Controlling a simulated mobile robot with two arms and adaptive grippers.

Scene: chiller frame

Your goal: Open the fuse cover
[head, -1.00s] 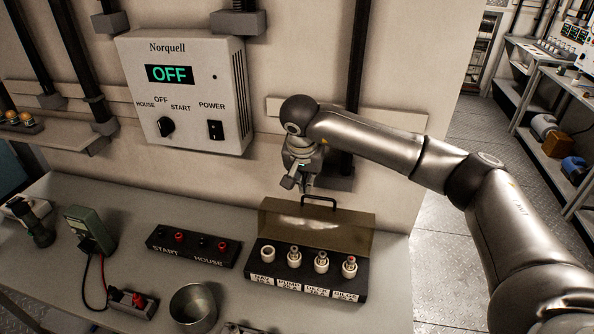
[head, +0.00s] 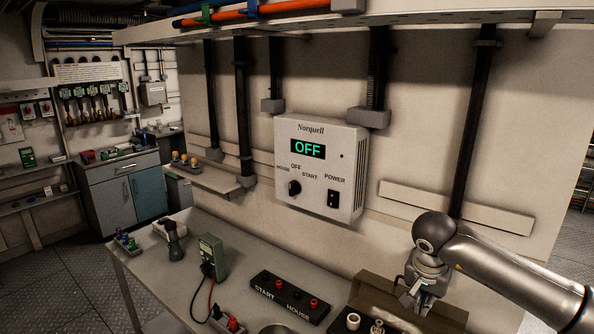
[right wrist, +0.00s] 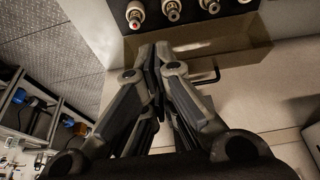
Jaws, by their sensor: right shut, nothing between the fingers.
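The fuse cover (head: 376,291) is a brownish translucent lid that stands raised behind the row of fuses; it also shows in the right wrist view (right wrist: 232,52). Its black handle (right wrist: 212,77) is at the lid's edge, right of my fingertips in that view. The fuse block (head: 343,324) is cut off by the bottom edge of the head view. My right gripper (head: 412,303) is shut and empty, close to the cover and overlapping it in view; contact cannot be told. Its fingers also show in the right wrist view (right wrist: 155,52). My left gripper is not in view.
The Norquell control box (head: 322,170) on the wall reads OFF. A START/HOUSE terminal block (head: 290,293), a green meter (head: 212,256) with leads and a metal cup (head: 276,329) are on the bench (head: 160,270). Vertical conduits run down the wall behind.

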